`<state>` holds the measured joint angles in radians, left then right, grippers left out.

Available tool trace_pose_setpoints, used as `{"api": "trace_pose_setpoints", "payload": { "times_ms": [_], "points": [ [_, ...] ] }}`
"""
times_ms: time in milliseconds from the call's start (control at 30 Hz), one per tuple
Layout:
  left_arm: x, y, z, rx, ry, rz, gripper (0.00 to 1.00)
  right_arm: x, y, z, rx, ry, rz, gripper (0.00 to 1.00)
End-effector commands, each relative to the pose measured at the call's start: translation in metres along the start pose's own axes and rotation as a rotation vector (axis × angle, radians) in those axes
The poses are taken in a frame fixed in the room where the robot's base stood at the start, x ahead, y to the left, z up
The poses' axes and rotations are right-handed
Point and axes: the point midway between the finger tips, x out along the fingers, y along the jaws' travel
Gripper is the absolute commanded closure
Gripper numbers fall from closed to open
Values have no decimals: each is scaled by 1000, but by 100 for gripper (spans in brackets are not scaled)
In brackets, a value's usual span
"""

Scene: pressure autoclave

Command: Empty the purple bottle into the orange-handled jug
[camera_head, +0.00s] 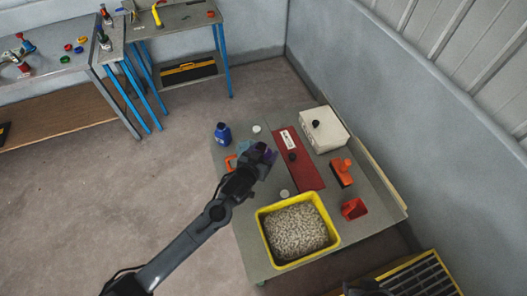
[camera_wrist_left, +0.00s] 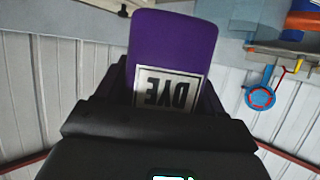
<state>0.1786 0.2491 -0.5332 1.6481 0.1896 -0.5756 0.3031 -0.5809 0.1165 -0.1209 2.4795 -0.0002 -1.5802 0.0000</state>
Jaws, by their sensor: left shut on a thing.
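The purple bottle (camera_wrist_left: 172,48) fills the middle of the left wrist view, with a white DYE label that reads upside down there. My left gripper (camera_head: 262,160) is shut on it, above the left part of the near table. In the head view only a little purple of the bottle (camera_head: 270,153) shows past the dark fingers. The orange-handled jug shows its orange handle (camera_head: 230,163) just left of my gripper; its body is mostly hidden behind the gripper. The bottle's mouth and any liquid are hidden. My right gripper is not in view.
A blue bottle (camera_head: 222,134) stands behind the jug. A yellow tray of pale pellets (camera_head: 264,234), a red mat (camera_head: 310,176), a white box (camera_head: 325,130), an orange tool (camera_head: 342,172) and a red scoop (camera_head: 353,208) crowd the table. White discs (camera_head: 284,193) lie loose.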

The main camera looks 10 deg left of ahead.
Motion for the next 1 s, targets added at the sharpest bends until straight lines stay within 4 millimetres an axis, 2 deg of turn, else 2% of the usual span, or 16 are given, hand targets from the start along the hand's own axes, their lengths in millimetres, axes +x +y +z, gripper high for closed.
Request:
{"api": "trace_pose_setpoints", "payload": {
  "times_ms": [200,1000],
  "points": [
    [0,-4,-7,-43,-23,17,74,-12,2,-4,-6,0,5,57],
    [5,-16,-14,-199,-121,81,74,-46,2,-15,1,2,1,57]
  ]
}}
